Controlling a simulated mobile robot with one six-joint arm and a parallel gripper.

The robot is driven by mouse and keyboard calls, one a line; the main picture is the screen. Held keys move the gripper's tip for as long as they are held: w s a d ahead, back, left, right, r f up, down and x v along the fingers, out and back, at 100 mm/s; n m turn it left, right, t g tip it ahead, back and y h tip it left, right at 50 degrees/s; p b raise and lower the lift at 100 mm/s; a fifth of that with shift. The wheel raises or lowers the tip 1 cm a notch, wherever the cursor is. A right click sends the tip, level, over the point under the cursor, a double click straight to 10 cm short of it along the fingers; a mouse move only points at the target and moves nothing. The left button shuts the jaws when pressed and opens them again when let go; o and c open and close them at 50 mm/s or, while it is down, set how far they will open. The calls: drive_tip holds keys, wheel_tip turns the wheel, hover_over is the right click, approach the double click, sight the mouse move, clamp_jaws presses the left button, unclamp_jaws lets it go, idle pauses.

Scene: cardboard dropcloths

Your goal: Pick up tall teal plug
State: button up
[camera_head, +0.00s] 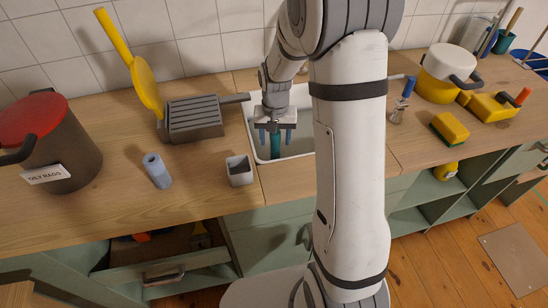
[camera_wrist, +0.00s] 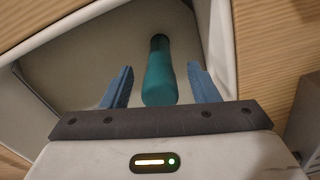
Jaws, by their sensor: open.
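The tall teal plug (camera_wrist: 161,75) is a teal cylinder inside the white sink basin (camera_wrist: 60,80). In the wrist view it lies between the two blue fingers of my gripper (camera_wrist: 160,88), with a gap on each side. In the head view my gripper (camera_head: 276,135) points down into the sink, and part of the teal plug (camera_head: 276,146) shows between its fingers. The fingers are open and hold nothing. My arm hides the right part of the sink in the head view.
Left of the sink stand a grey slotted block (camera_head: 193,118), a blue-grey cylinder (camera_head: 157,170), a square grey cup (camera_head: 240,171) and a red-lidded bin (camera_head: 55,150). On the right are a faucet (camera_head: 398,102), a yellow sponge (camera_head: 450,127) and a yellow pot (camera_head: 447,75). The sink walls surround my gripper.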

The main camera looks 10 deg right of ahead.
clamp_jaws()
idle(0.6)
